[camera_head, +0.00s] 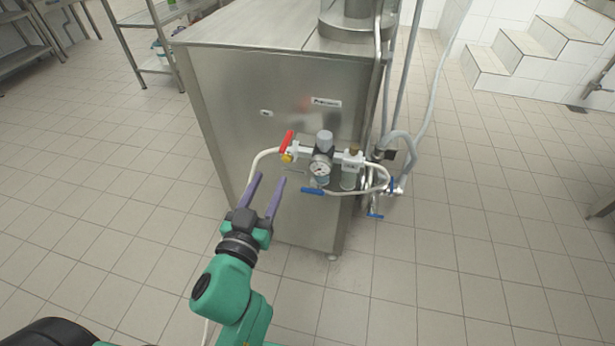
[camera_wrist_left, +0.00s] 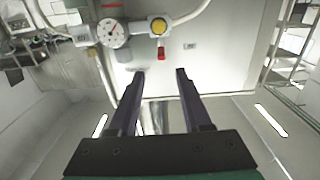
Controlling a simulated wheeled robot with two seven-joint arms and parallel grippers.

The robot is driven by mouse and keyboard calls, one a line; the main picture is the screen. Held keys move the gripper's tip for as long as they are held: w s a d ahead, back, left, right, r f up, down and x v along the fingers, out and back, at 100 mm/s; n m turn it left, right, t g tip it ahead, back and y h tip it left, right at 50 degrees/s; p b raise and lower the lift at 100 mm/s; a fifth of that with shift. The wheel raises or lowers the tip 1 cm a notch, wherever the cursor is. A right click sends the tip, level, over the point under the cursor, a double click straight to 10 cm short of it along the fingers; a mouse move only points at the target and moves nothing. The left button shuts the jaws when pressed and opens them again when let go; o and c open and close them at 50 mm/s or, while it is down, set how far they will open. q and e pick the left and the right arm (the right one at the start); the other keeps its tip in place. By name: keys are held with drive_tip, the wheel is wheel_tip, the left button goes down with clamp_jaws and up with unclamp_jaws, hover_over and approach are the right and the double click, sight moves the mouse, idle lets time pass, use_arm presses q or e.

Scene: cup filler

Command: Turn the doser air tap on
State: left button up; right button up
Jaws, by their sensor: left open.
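A tap with a red handle (camera_head: 287,141) and a yellow hub (camera_head: 287,158) sits at the left end of the air fittings on the steel machine's side. The handle stands up, leaning slightly right. In the left wrist view the red handle (camera_wrist_left: 160,53) and yellow hub (camera_wrist_left: 158,26) show just beyond the fingertips. My left gripper (camera_head: 267,179) is open and empty, below and left of the tap, apart from it. Its two fingers (camera_wrist_left: 160,74) point toward the handle. My right gripper is not in view.
A pressure gauge (camera_head: 320,168) sits right of the tap, with a blue handle (camera_head: 312,191) below it. A white hose (camera_head: 258,162) curves down from the tap, close to my left fingers. More hoses and blue handles are at right. The tiled floor (camera_head: 130,200) is clear at left.

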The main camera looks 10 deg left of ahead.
use_arm(q)
drive_tip(key=p, duration=0.3)
approach(291, 132)
drive_tip(key=shift+w, duration=1.1)
drive_tip(key=w, duration=0.6)
drive_tip(key=shift+w+d+f, duration=0.15)
drive_tip(key=shift+w+f, duration=0.15)
drive_tip(key=shift+f, duration=0.05)
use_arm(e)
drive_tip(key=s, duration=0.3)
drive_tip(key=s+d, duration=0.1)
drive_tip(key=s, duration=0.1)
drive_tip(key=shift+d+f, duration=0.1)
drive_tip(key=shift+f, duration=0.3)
use_arm(q)
clamp_jaws()
